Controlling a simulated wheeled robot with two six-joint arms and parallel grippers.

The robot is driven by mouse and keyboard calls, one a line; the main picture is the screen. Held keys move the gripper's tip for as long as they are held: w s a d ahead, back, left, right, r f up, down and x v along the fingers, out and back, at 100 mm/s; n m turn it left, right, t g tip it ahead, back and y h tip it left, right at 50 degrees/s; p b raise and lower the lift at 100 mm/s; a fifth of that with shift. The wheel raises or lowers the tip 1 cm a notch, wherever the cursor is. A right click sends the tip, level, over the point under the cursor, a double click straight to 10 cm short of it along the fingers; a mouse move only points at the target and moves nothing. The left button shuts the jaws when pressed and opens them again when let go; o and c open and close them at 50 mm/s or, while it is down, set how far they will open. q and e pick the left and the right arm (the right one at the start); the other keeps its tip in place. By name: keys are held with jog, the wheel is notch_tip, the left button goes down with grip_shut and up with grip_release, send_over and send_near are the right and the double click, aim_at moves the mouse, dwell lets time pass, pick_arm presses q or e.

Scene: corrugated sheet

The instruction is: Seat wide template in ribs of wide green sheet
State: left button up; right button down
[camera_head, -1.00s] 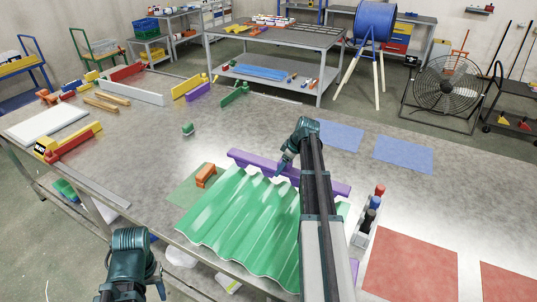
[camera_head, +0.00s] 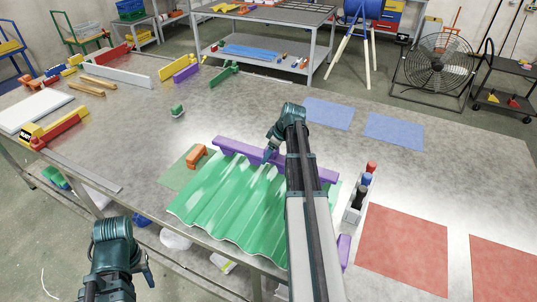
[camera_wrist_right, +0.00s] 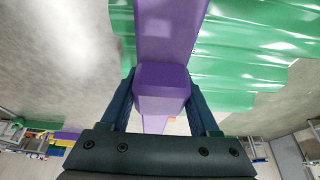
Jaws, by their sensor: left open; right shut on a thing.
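The wide green corrugated sheet (camera_head: 220,212) lies near the table's front edge, its ribs running front to back. A long purple template (camera_head: 232,147) lies across the sheet's far end. My right gripper (camera_head: 268,156) is shut on the purple template near its middle. In the right wrist view, the raised purple grip (camera_wrist_right: 162,82) sits between the two fingers, with the green sheet (camera_wrist_right: 250,50) beside it. Whether the template's lower edge rests in the ribs is hidden. My left gripper (camera_head: 146,271) is open and empty, off the table's front edge at lower left.
Red mats (camera_head: 403,248) lie further right.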

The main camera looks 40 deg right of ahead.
aim_at(267, 174)
jog(key=shift+f+b, duration=3.4)
jog(key=shift+f, duration=0.3)
jog(key=shift+s+a+f+b, duration=0.15)
jog(key=shift+s+f+b, duration=0.15)
jog(key=shift+b, duration=0.15)
jog(key=shift+c, duration=0.2)
grip_release()
jog(key=shift+s+a+r, duration=0.1)
jog(key=shift+d+r+p, duration=0.25)
jog(key=shift+r+p, duration=0.45)
jog(key=shift+p, duration=0.25)
jog(key=p+v, duration=1.1)
jog(key=v, duration=0.1)
jog(key=shift+r+p, duration=0.35)
jog(key=shift+r, duration=0.05)
jog(key=shift+d, duration=0.1)
